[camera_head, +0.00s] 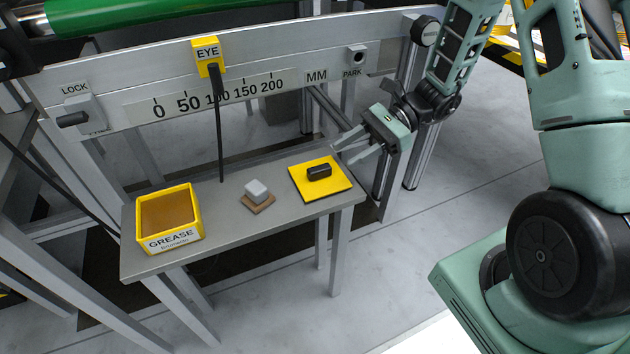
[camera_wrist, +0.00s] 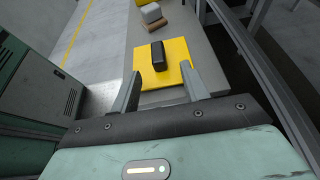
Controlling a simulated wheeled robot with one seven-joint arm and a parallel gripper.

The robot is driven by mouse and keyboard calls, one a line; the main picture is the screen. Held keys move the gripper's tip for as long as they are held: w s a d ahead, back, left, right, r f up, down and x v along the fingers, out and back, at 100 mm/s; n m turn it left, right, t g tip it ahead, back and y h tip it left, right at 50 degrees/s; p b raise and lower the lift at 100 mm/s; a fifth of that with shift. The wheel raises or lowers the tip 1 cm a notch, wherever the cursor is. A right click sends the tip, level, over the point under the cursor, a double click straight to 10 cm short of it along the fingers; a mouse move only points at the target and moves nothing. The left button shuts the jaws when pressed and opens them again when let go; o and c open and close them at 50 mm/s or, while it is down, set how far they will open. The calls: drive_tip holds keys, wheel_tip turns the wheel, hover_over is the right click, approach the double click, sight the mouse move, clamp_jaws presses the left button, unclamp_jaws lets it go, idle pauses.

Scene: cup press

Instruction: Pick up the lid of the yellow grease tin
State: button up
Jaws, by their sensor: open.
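The lid (camera_head: 334,186) is a flat yellow square with a black block handle (camera_head: 319,171), lying on the right end of the grey bench. In the wrist view the lid (camera_wrist: 176,78) lies just beyond my fingertips, with its handle (camera_wrist: 158,56) between their lines. The yellow grease tin (camera_head: 169,240), labelled GREASE, stands open at the left end of the bench with brown grease inside. My gripper (camera_head: 345,152) is open and empty, above and behind the lid's right side. Its two fingers also show in the wrist view (camera_wrist: 160,84), apart from the handle.
A small grey-white block (camera_head: 256,189) on a brown pad (camera_head: 259,203) sits between tin and lid on the bench (camera_head: 225,228). A scale rail (camera_head: 290,88) runs behind the bench. A black rod hangs from the yellow EYE box (camera_head: 208,57) towards the bench's back edge.

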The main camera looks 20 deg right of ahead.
sight(322, 167)
drive_tip(key=b+x, duration=0.1)
drive_tip(key=x, duration=0.1)
drive_tip(key=b+x, duration=0.1)
drive_tip(key=x, duration=0.2)
drive_tip(key=b+x, duration=0.1)
drive_tip(key=x, duration=0.1)
drive_tip(key=shift+s+a+r, duration=0.15)
drive_tip(key=shift+a+r, duration=0.05)
drive_tip(key=shift+a, duration=0.3)
clamp_jaws()
